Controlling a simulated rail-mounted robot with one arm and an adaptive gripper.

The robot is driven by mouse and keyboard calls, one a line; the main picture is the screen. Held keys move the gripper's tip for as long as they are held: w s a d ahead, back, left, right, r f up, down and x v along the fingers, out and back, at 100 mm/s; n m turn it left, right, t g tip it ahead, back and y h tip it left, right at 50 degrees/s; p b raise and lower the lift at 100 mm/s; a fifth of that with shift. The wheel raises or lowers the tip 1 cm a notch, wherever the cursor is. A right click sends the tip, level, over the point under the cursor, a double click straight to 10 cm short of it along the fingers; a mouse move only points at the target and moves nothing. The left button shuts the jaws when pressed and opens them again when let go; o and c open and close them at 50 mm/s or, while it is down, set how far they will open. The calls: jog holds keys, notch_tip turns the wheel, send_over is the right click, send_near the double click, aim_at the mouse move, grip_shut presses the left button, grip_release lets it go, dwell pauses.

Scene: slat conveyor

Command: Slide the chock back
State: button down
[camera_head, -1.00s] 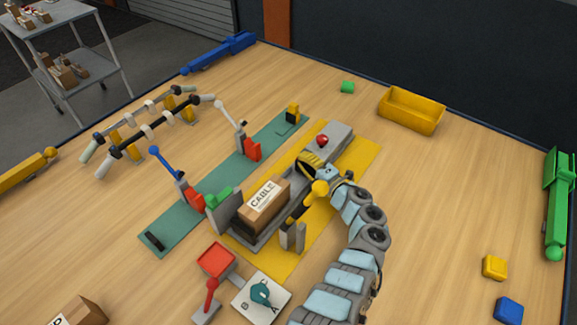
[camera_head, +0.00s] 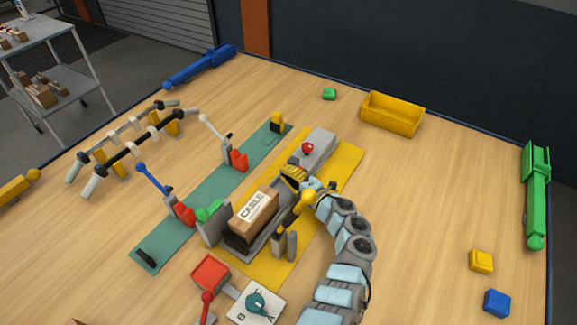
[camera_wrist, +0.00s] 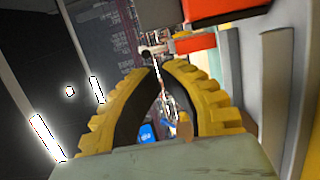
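No part is clearly marked as the chock, and I cannot tell which one it is. A grey conveyor bed (camera_head: 262,247) lies on a yellow mat (camera_head: 345,172) in the head view. A brown box (camera_head: 253,215) labelled CABLE sits on it. A green block (camera_head: 209,211) is beside an upright grey plate (camera_head: 215,228) at the box's left. My gripper (camera_head: 290,172) is low over the bed, between the box and a grey housing (camera_head: 322,143) with a red button (camera_head: 307,148). In the wrist view my gripper's fingertips (camera_wrist: 159,65) come together, with no object clearly held.
A green strip (camera_head: 203,199) with red-based levers runs left of the bed. Grey posts (camera_head: 285,243) stand at its near right side. A red plate (camera_head: 211,272) and a lettered dial (camera_head: 256,303) are in front. A yellow bin (camera_head: 392,114) is at the back.

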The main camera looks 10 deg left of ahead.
jog(key=shift+s+a+r+p, duration=0.15)
jog(key=shift+s+p, duration=0.15)
jog(key=shift+s, duration=0.15)
jog(key=p+v, duration=0.1)
jog(key=v, duration=0.9)
jog(key=shift+w+f, duration=0.1)
jog(key=shift+f, duration=0.2)
